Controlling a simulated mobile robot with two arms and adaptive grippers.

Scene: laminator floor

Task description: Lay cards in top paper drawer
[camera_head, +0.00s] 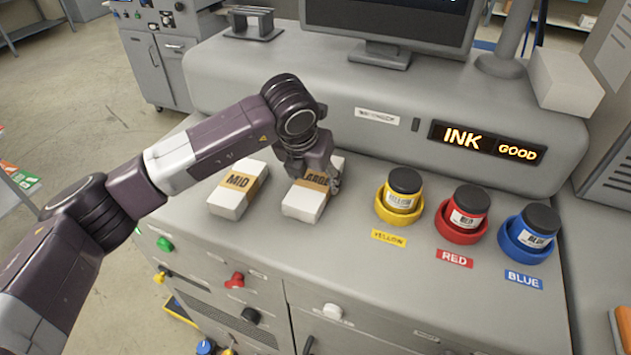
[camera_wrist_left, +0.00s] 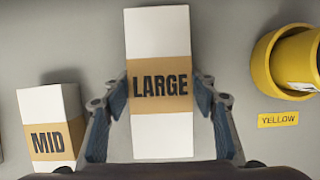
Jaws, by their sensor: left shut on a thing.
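A white card pack with a tan band marked LARGE (camera_head: 305,202) lies on the grey machine top; it also fills the middle of the left wrist view (camera_wrist_left: 160,130). My left gripper (camera_head: 318,182) is over this pack, its fingers on both sides at the band, shut on it; it shows in the left wrist view too (camera_wrist_left: 163,97). A second white pack with a tan band marked MID (camera_head: 238,190) lies to the left, apart from the gripper, and also shows in the wrist view (camera_wrist_left: 50,128). No open paper drawer is visible. My right gripper is out of view.
Yellow (camera_head: 400,198), red (camera_head: 464,215) and blue (camera_head: 528,234) ink jars stand in coloured holders to the right. A monitor (camera_head: 385,30) and an INK GOOD display (camera_head: 487,143) are behind. Coloured knobs, one red (camera_head: 235,280), line the front panel. A white box (camera_head: 565,80) sits at the upper right.

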